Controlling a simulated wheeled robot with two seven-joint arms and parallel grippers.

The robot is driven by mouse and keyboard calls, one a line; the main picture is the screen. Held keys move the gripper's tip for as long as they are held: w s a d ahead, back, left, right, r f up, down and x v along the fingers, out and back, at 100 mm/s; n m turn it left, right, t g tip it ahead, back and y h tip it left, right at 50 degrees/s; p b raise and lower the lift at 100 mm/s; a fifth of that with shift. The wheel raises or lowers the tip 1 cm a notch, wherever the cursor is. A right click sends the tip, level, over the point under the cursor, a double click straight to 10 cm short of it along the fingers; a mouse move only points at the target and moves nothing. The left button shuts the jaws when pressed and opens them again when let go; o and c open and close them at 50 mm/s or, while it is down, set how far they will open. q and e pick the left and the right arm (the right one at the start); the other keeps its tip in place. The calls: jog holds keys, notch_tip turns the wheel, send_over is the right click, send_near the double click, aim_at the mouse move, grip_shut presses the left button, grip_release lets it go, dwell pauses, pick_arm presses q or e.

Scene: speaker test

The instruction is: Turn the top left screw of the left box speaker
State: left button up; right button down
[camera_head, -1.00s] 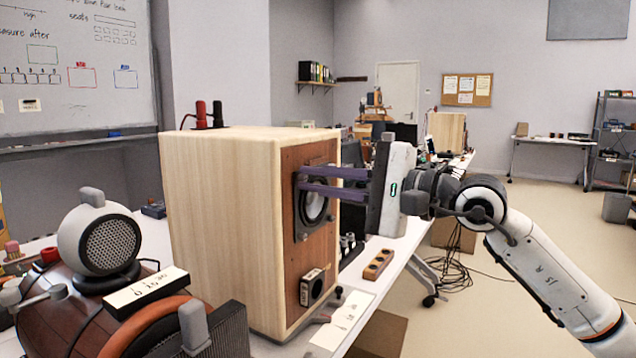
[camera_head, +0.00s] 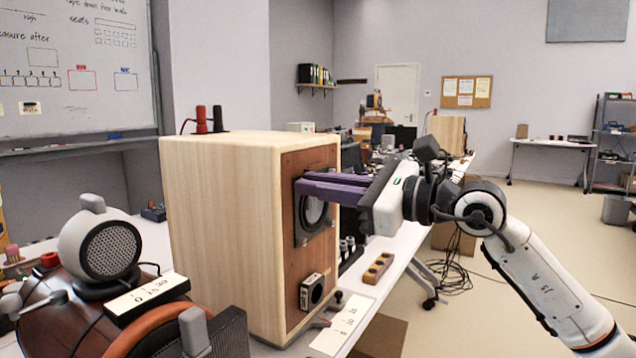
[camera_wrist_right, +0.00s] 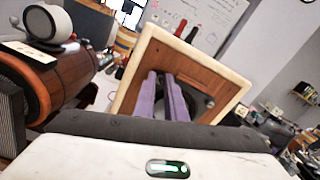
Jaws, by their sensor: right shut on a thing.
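The box speaker (camera_head: 222,235) has pale wood sides and a reddish-brown front panel (camera_head: 325,262), facing right in the head view. A round driver (camera_head: 313,212) in a dark square frame sits in the upper panel. My right gripper (camera_head: 299,186) reaches in from the right, its purple fingers at the frame's upper left corner. It is shut on the top left screw, which the fingertips hide. In the wrist view the fingers (camera_wrist_right: 161,77) meet the frame, and the speaker (camera_wrist_right: 228,78) looks tilted. My left gripper is not in view.
A brown rounded device with a grey round grille speaker (camera_head: 108,248) stands at the front left. Red and black plugs (camera_head: 209,118) stand on the box. A small wooden block with holes (camera_head: 378,268) and a paper label (camera_head: 343,322) lie right of it. Open floor is further right.

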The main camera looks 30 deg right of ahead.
pick_arm(q)
jog(key=p, duration=0.2)
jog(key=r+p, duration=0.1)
jog(key=p, duration=0.2)
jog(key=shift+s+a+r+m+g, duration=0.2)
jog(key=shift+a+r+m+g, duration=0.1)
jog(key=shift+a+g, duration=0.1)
pick_arm(e)
jog(key=m, duration=1.1)
jog(key=shift+m, duration=0.4)
jog(key=c, duration=1.8)
grip_release()
